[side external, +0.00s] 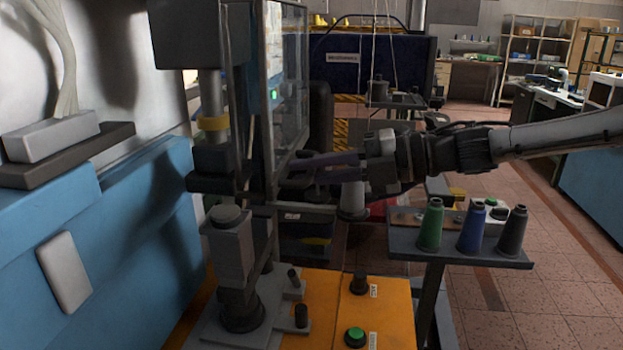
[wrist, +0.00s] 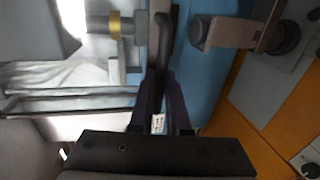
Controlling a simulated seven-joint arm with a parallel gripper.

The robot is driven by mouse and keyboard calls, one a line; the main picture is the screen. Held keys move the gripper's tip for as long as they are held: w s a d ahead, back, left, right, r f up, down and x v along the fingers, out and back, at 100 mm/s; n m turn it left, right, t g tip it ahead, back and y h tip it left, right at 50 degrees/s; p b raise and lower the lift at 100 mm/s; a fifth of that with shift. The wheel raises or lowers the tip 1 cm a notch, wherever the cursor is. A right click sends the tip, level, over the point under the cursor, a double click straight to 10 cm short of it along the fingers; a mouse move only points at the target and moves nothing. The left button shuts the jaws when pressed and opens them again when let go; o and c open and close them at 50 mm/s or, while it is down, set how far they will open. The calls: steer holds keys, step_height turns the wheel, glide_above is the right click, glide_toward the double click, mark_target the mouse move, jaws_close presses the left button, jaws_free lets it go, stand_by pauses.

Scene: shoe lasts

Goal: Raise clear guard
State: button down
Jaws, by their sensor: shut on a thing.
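The clear guard (side external: 290,75) is a see-through panel in a dark frame, standing upright at the front of the machine in the side view. Its lower edge is near the level of my gripper (side external: 300,168). My gripper reaches in from the right, with its fingers pointing left at the foot of the guard. In the wrist view my gripper (wrist: 161,75) has its two dark fingers close together on a dark bar (wrist: 161,38), which looks like the guard's handle. The guard's frame (wrist: 70,97) runs to the left there. The exact contact is partly hidden by the fingers.
A press column with a yellow ring (side external: 212,123) stands left of the guard, above a grey last post (side external: 230,250). A shelf (side external: 460,255) with green, blue and black cones stands below my arm. The orange table (side external: 330,295) carries a green button (side external: 355,337).

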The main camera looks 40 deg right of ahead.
steer(key=c, duration=0.9)
jaws_free()
steer(key=v, duration=1.4)
steer(key=shift+a, duration=0.1)
